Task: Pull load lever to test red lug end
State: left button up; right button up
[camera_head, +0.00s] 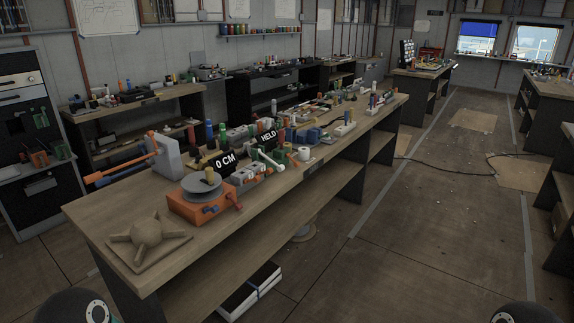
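Two lever-like parts stand on the long workbench (330,150). One is a long orange lever (118,171) on a grey upright block (168,158) near the bench's left end. The other is a thin white bar (271,161) that slants beside a black sign reading HELD (267,138). I cannot tell which is the load lever. Small red and green parts crowd the bench near the sign, and I cannot pick out a red lug end among them. Neither of my grippers is in view; only dark rounded parts of mine show at the bottom edge.
An orange box with a grey disc (201,190) stands by a sign reading 0 CM (225,164). A brown star-shaped piece (147,231) lies on the near bench corner. A cable (448,161) crosses the floor. The floor right of the bench is mostly clear.

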aim_at(281, 167)
jog(key=z, duration=0.5)
jog(key=i, duration=2.1)
jog(key=u, duration=0.6)
jog(key=k, duration=0.85)
jog(key=u, duration=0.2)
jog(key=i, duration=0.9)
jog(key=z, duration=0.05)
